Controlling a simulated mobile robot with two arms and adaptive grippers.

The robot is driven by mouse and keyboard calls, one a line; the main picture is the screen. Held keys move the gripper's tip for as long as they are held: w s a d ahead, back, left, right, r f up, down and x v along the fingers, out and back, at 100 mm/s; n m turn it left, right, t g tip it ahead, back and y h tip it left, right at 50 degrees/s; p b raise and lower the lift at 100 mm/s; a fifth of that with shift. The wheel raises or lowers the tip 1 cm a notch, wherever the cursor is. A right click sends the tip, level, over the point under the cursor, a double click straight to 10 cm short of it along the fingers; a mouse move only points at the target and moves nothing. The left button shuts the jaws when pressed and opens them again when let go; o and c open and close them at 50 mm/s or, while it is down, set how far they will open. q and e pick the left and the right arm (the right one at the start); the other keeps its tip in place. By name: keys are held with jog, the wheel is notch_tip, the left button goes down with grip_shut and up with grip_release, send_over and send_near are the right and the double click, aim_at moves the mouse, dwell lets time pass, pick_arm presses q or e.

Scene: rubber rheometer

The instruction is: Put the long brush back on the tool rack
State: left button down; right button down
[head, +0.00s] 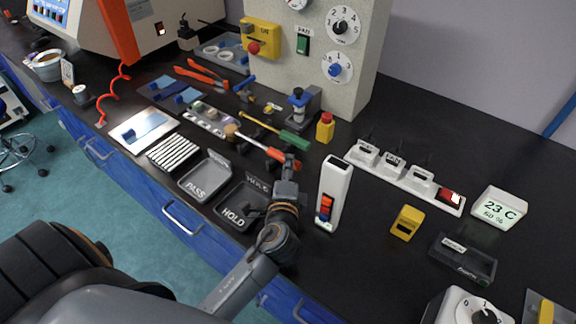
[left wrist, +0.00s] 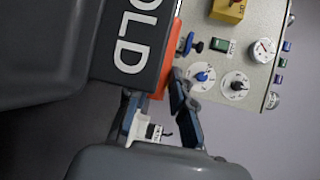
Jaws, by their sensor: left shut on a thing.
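The tool I take for the long brush has a tan head (head: 231,131), a pale shaft and an orange-red handle (head: 275,153). It lies at a slant above the black bench, behind the trays; I cannot tell whether it touches the bench. My left gripper (head: 288,178) is at the near end of the handle. In the left wrist view the orange-red handle (left wrist: 160,84) shows between the fingers of my left gripper (left wrist: 158,108), which is shut on it. I cannot make out the tool rack with certainty. My right gripper is not in view.
The HOLD tray (head: 222,214) and PASS tray (head: 190,187) lie left of my gripper. A green-handled tool (head: 294,141) lies just behind the brush. A tall white device (head: 334,183) stands close on the right. The rheometer cabinet (head: 352,82) stands behind.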

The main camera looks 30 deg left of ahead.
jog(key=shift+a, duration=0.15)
pick_arm(q)
jog(key=c, duration=1.1)
grip_release()
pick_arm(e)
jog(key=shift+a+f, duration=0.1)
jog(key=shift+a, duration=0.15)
